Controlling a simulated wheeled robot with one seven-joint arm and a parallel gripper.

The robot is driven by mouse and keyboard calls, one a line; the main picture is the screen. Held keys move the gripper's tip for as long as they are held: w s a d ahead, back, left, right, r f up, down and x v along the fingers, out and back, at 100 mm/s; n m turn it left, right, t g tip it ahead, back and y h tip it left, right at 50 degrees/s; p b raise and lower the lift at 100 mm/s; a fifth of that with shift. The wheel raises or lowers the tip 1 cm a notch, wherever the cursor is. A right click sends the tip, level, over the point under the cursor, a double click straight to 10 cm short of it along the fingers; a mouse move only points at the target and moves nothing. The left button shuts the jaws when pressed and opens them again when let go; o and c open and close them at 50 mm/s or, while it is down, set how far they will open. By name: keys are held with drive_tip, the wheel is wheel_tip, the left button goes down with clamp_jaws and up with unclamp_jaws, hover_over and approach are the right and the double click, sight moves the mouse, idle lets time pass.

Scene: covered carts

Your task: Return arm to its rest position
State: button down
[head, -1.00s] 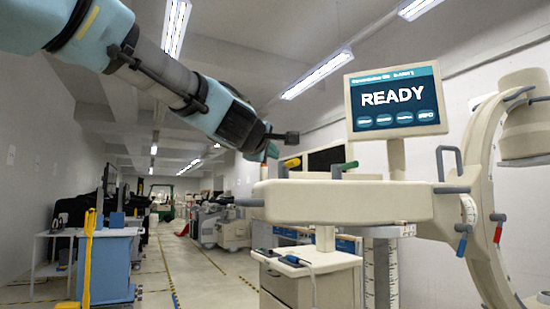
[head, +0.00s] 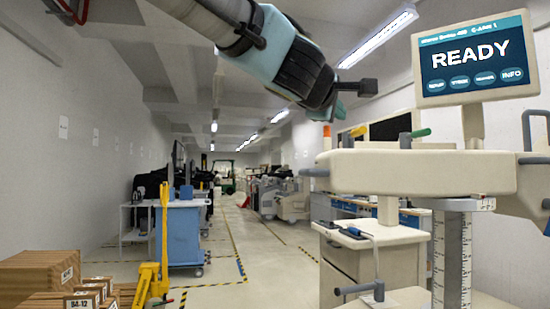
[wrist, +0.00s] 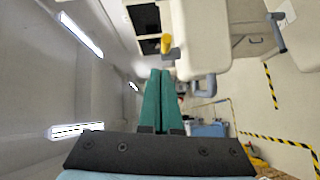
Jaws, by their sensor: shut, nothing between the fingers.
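My gripper (wrist: 159,75) shows in the wrist view as two long green fingers pressed together, with nothing between them. In the head view my gripper (head: 338,110) is at the upper middle, at the end of my raised arm, and its fingers are partly hidden behind the dark wrist. The arm reaches down from the top edge toward the right. In the picture, the gripper sits above and to the left of the beige C-arm machine (head: 420,172), apart from it as far as I can tell.
The machine's screen (head: 475,60) reads READY at the upper right. A beige cabinet (head: 350,270) stands below it. Cardboard boxes (head: 40,272) and a yellow pallet jack (head: 163,230) are at the lower left, near a blue cart (head: 185,235). The marked floor between (head: 270,275) is clear.

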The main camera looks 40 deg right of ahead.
drive_tip(key=w+a+f+m+t+y, duration=0.15)
drive_tip(key=w+a+f+y, duration=0.4)
drive_tip(key=w+f, duration=0.8)
drive_tip(key=w+a+f+m+g+y, duration=0.15)
drive_tip(key=w+a+f, duration=0.25)
drive_tip(key=a+f, duration=0.4)
drive_tip(key=w+a+f+y, duration=0.2)
drive_tip(key=w+a+f, duration=0.3)
drive_tip(key=a+f, duration=0.35)
drive_tip(key=a+f+g+y, duration=0.1)
drive_tip(key=a+f+y, duration=0.1)
drive_tip(key=a+f, duration=0.45)
drive_tip(key=a+f+g+y, duration=0.15)
drive_tip(key=a+f, duration=0.25)
drive_tip(key=a, duration=0.5)
drive_tip(key=s+a+f+g+y, duration=0.1)
drive_tip(key=s+a+f, duration=0.3)
drive_tip(key=a, duration=0.3)
drive_tip(key=s+a+f+m+g+y, duration=0.1)
drive_tip(key=s+a+f+g+y, duration=0.1)
drive_tip(key=s+a+f, duration=0.2)
drive_tip(key=s+a, duration=0.1)
drive_tip(key=a, duration=0.2)
drive_tip(key=shift+a+f, duration=0.15)
drive_tip(key=shift+a, duration=0.25)
